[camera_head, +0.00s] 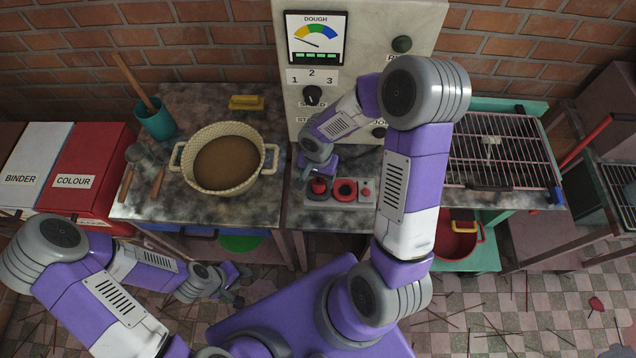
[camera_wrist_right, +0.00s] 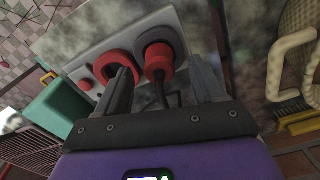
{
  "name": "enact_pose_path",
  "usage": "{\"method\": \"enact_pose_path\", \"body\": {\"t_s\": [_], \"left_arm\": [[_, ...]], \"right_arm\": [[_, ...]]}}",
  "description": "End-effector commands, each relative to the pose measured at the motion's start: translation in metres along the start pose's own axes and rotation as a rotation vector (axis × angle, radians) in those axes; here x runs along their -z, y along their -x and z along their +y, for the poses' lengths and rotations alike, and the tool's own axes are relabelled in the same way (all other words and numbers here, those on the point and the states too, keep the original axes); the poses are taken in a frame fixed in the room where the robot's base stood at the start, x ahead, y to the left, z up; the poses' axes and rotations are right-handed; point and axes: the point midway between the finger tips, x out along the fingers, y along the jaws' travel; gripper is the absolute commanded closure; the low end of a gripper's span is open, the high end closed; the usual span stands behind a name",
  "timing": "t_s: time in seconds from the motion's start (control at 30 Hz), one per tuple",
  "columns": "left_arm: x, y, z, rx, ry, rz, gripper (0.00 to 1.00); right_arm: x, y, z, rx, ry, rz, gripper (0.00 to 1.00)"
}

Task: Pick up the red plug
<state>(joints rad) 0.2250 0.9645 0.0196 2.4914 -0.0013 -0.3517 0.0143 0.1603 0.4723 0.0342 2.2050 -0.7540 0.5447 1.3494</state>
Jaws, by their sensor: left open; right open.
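The red plug (camera_head: 319,186) sits at the left end of a small grey panel (camera_head: 340,200) on the counter, with a dark part around it. In the right wrist view the red plug (camera_wrist_right: 160,56) shows between and beyond the fingers, with a dark cord-like piece near it. My right gripper (camera_head: 306,172) is open just above and behind the plug; its fingers also show in the wrist view (camera_wrist_right: 160,80). I cannot tell whether they touch it. My left gripper (camera_head: 238,284) is open and empty, low in front of the counter.
A red ring (camera_head: 345,189) and a red button (camera_head: 366,192) are right of the plug. A control panel with a dough gauge (camera_head: 316,38) stands behind. A pot of brown dough (camera_head: 226,163) is to the left and a wire rack (camera_head: 500,150) to the right.

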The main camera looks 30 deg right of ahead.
Motion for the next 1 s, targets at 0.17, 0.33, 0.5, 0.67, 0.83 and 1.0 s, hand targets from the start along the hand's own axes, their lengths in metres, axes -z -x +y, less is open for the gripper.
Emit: {"method": "enact_pose_path", "body": {"t_s": [0.17, 0.33, 0.5, 0.67, 0.83, 1.0], "left_arm": [[0.001, -0.004, -0.002, 0.0, 0.0, 0.001, 0.57], [0.001, -0.005, -0.002, 0.0, 0.0, 0.001, 0.57], [0.001, -0.005, -0.002, 0.0, 0.0, 0.001, 0.57], [0.001, -0.005, -0.002, 0.0, 0.0, 0.001, 0.57], [0.001, -0.005, -0.002, 0.0, 0.0, 0.001, 0.57], [0.001, -0.005, -0.002, 0.0, 0.0, 0.001, 0.57]], "right_arm": [[0.0, -0.029, 0.003, -0.002, 0.001, -0.003, 0.31], [0.0, -0.036, 0.003, 0.0, -0.001, -0.001, 0.31], [0.001, -0.035, 0.003, 0.0, -0.001, -0.001, 0.31], [0.001, -0.035, 0.003, 0.0, -0.001, -0.001, 0.56], [0.0, -0.035, 0.003, 0.0, 0.0, -0.001, 0.82], [0.0, -0.035, 0.003, 0.0, 0.0, -0.001, 0.92]]}}
